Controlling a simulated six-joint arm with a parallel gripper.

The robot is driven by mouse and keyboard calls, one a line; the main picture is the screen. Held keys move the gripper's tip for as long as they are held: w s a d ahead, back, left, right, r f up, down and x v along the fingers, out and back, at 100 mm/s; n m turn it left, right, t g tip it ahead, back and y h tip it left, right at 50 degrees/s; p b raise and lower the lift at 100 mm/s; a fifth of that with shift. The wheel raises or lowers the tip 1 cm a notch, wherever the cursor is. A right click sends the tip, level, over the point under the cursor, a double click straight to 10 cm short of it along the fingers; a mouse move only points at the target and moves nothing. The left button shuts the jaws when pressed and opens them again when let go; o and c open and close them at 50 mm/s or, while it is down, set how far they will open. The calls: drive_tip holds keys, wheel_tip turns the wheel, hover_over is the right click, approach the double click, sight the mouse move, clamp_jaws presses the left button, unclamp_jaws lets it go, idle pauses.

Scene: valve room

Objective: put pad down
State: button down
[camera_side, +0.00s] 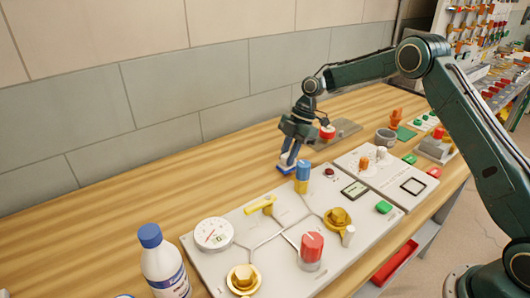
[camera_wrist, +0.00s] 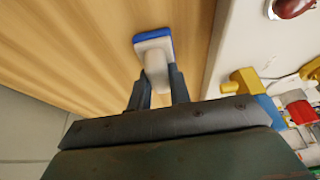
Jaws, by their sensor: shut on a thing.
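My gripper (camera_side: 290,152) points down over the wooden bench, behind the back edge of the valve panel. It is shut on the pad (camera_side: 287,169), which has a white body and handle and a blue underside. In the wrist view the fingers of my gripper (camera_wrist: 159,78) close on the pad's white handle, and the pad (camera_wrist: 153,42) lies over bare wood. The pad is at or just above the bench top; I cannot tell whether it touches.
The valve panel (camera_side: 225,265) carries a gauge (camera_side: 213,234), yellow valves, a red knob (camera_side: 311,248) and a blue-yellow cylinder (camera_side: 302,178) close to the pad. A grey tray (camera_side: 347,127) lies behind my gripper. A white bottle (camera_side: 165,268) stands front left. Bench left of the pad is clear.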

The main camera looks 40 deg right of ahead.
drive_tip(key=shift+f, duration=0.15)
drive_tip(key=c, duration=1.3)
unclamp_jaws()
drive_tip(key=v, duration=1.2)
